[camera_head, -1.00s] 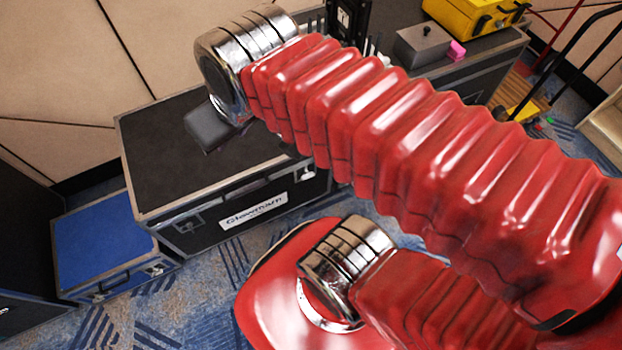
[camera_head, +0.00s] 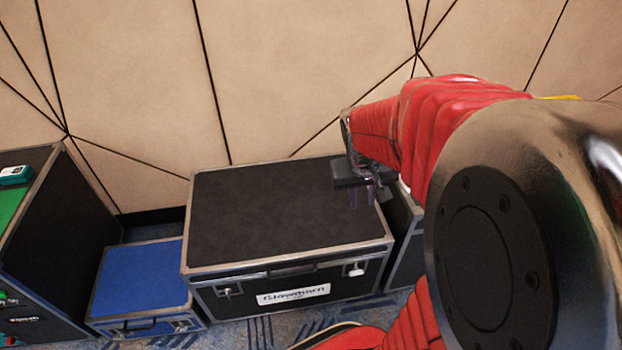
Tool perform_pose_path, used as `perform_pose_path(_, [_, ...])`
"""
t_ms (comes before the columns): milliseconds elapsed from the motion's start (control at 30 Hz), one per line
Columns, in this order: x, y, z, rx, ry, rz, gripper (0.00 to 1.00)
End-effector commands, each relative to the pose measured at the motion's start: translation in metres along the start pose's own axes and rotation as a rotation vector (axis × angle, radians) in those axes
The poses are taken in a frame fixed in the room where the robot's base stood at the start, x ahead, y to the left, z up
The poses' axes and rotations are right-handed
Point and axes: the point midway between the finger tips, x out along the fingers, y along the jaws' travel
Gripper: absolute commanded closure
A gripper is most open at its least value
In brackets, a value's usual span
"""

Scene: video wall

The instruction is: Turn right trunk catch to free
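The black trunk (camera_head: 285,215) with metal edges stands against the wall, its lid shut. A white label is on its front. The right trunk catch (camera_head: 354,269) is a pale piece at the right of the front face; its exact turn is too small to tell. A left catch (camera_head: 229,291) sits at the left of the front. My gripper (camera_head: 364,196) hangs above the trunk's right rear part, apart from the right catch. Its fingers point down and look spread, with nothing seen between them.
A blue case (camera_head: 140,275) stands left of the trunk. A dark cabinet (camera_head: 60,240) with a green top is at the far left. Another dark case (camera_head: 405,240) adjoins the trunk's right side, partly hidden by my arm. Carpet shows in front of the trunk.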

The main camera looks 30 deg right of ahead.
Motion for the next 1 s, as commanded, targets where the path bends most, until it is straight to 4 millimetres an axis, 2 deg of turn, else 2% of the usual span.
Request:
perform_pose_path(33, [0.013, 0.011, -0.001, 0.02, -0.024, 0.01, 0.76])
perform_pose_path(367, [0.094, 0.079, 0.007, 0.124, -0.14, 0.057, 0.76])
perform_pose_path(733, [0.19, 0.151, 0.047, 0.235, -0.261, 0.077, 0.76])
perform_pose_path(1000, [0.265, 0.198, 0.072, 0.314, -0.264, 0.086, 0.76])
